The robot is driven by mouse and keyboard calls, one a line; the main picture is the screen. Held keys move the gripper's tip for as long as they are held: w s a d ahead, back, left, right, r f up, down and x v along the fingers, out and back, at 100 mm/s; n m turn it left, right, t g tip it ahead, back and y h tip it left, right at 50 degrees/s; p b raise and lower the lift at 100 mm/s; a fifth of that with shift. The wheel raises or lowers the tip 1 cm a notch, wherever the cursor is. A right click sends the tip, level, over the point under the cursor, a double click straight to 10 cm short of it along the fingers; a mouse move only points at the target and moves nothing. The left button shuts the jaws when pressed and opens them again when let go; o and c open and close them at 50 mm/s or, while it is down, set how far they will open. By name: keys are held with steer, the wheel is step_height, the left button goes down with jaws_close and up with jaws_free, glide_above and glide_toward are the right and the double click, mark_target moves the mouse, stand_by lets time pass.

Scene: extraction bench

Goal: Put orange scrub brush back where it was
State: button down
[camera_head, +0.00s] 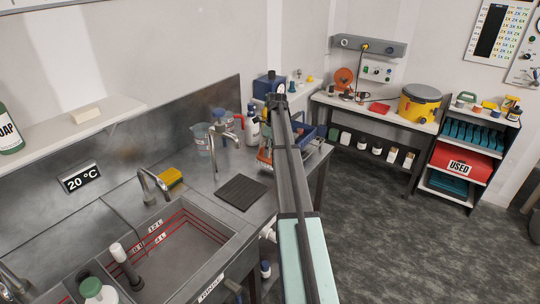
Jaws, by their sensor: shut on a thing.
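The orange scrub brush (264,158) appears as a small orange shape at the bench's right part, just left of my arm. My gripper (267,149) is at it, small and partly hidden by my own arm, and is shut on the brush. I cannot tell whether the brush touches the bench top or hangs just above it.
A dark ribbed mat (241,192) lies left of the brush. A tap (222,150), measuring jugs (203,139) and a white bottle (253,127) stand behind. A blue tray (309,132) is right of my arm.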

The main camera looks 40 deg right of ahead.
steer(key=shift+f, duration=1.25)
steer(key=shift+f, duration=0.2)
steer(key=c, duration=1.1)
jaws_free()
steer(key=shift+o, duration=0.3)
steer(key=shift+r, duration=0.1)
step_height(320, 180, up, 12)
steer(key=d+b, duration=0.1)
steer(key=b, duration=0.1)
steer(key=shift+d+b, duration=0.4)
